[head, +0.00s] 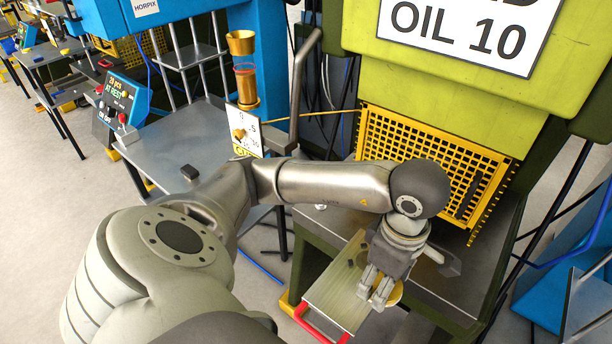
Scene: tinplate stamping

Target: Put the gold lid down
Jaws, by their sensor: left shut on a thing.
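My left gripper (377,297) points down at the lower middle right of the head view, over a pale metal plate with a red handle (328,291). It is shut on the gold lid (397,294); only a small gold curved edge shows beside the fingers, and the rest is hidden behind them. I cannot tell whether the lid touches the plate. My right gripper is not in view.
A green press marked OIL 10 (450,75) stands behind, with a yellow mesh guard (425,145) above its grey bed (475,262). To the left are a grey table (170,150), a control box (118,100) and a gold-topped oil cup (242,45).

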